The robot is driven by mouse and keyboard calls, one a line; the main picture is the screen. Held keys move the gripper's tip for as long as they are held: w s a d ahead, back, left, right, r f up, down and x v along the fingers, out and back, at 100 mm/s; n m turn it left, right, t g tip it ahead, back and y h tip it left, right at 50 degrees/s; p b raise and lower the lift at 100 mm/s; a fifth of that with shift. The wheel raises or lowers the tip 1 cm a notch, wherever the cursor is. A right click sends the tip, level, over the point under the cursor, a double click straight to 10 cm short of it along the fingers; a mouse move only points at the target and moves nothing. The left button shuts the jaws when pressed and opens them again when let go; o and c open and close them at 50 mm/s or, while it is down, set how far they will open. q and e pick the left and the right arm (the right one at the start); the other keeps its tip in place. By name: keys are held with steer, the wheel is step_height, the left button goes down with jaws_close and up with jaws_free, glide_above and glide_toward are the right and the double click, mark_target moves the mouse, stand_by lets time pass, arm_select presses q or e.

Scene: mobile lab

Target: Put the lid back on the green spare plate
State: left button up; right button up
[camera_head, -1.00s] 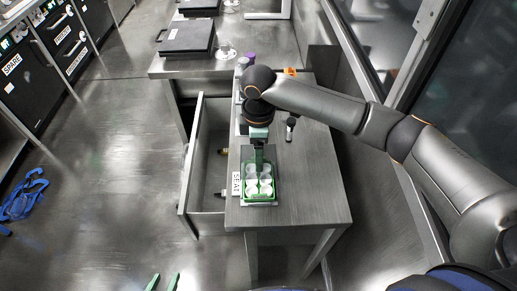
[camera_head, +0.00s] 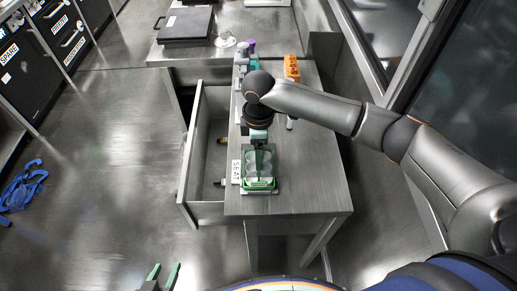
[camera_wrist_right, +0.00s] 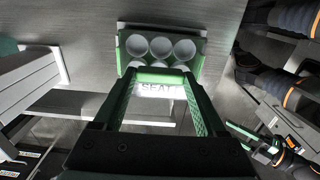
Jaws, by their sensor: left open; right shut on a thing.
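The green spare plate (camera_head: 259,186) lies near the front of the small metal table, beside a SEAT label (camera_head: 236,172). In the right wrist view the plate (camera_wrist_right: 160,47) shows round pale wells. My left gripper (camera_head: 163,274) is open and empty, low at the bottom edge, away from the table.
An open drawer (camera_head: 207,160) juts out on the table's left, with small items inside. An orange rack (camera_head: 291,68) and capped bottles (camera_head: 240,58) stand at the back. A black case (camera_head: 186,25) is on the far bench. The table's right front is clear.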

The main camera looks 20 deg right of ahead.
stand_by(0.3)
steer(key=shift+p, duration=0.6)
steer(key=shift+p, duration=0.3)
stand_by(0.3)
steer(key=shift+f+b, duration=0.35)
steer(key=shift+f, duration=1.3)
stand_by(0.4)
steer(key=o, duration=1.3)
steer(key=shift+c, duration=0.2)
steer(key=shift+r, duration=0.1)
step_height(320, 180, up, 12)
steer(key=shift+r, duration=0.15)
